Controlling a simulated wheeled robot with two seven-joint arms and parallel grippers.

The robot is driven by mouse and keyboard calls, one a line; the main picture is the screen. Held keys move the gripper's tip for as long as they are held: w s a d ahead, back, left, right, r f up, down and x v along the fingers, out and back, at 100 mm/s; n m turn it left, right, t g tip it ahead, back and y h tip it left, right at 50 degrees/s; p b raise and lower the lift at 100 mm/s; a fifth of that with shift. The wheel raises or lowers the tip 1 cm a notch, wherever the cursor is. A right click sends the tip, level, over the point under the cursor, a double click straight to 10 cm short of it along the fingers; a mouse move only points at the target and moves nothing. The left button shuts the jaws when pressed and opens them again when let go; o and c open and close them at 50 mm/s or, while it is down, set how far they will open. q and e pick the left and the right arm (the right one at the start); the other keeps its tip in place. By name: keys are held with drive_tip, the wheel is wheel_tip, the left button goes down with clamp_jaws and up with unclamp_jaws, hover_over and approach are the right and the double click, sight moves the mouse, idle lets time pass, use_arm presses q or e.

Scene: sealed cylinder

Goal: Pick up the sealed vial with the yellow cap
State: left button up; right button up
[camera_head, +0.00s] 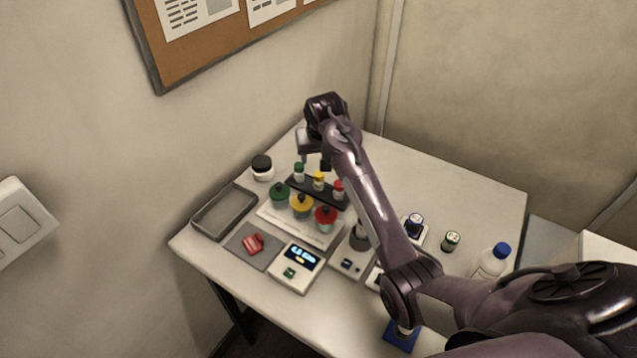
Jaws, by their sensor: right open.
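The vial with the yellow cap (319,181) stands upright in a dark rack (331,198), between a green-capped vial (299,172) and a red-capped vial (338,189). My right gripper (313,161) is open and empty just above the rack, pointing down, close over the green and yellow caps. Whether its fingers touch a cap is hard to tell at this size. My left gripper is not in view.
In front of the rack, a white tray (277,222) holds green, yellow and red-topped containers. A scale (296,270), a grey tray (224,212), a dark-lidded jar (262,168) and a blue-capped bottle (492,262) stand around. The table's back right is clear.

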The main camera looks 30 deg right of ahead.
sight(319, 174)
wheel_tip(319, 174, down, 4)
drive_tip(key=b, duration=0.2)
drive_tip(key=shift+r+b, duration=0.2)
drive_tip(key=shift+b, duration=0.2)
drive_tip(key=shift+w+f, duration=0.1)
drive_tip(key=shift+f, duration=0.15)
drive_tip(key=shift+p+x, duration=0.35)
drive_tip(key=shift+x, duration=0.6)
drive_tip(key=shift+d+f, duration=0.15)
drive_tip(key=shift+f, duration=0.15)
drive_tip(key=p+x, duration=0.2)
drive_tip(key=x, duration=0.2)
drive_tip(key=shift+d+f, duration=0.2)
drive_tip(key=shift+f, duration=0.05)
drive_tip(key=shift+w+f, duration=0.1)
drive_tip(key=shift+f, duration=0.15)
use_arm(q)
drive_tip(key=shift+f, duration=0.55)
use_arm(e)
drive_tip(key=shift+c, duration=0.4)
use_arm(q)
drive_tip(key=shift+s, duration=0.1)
use_arm(e)
drive_tip(key=c, duration=1)
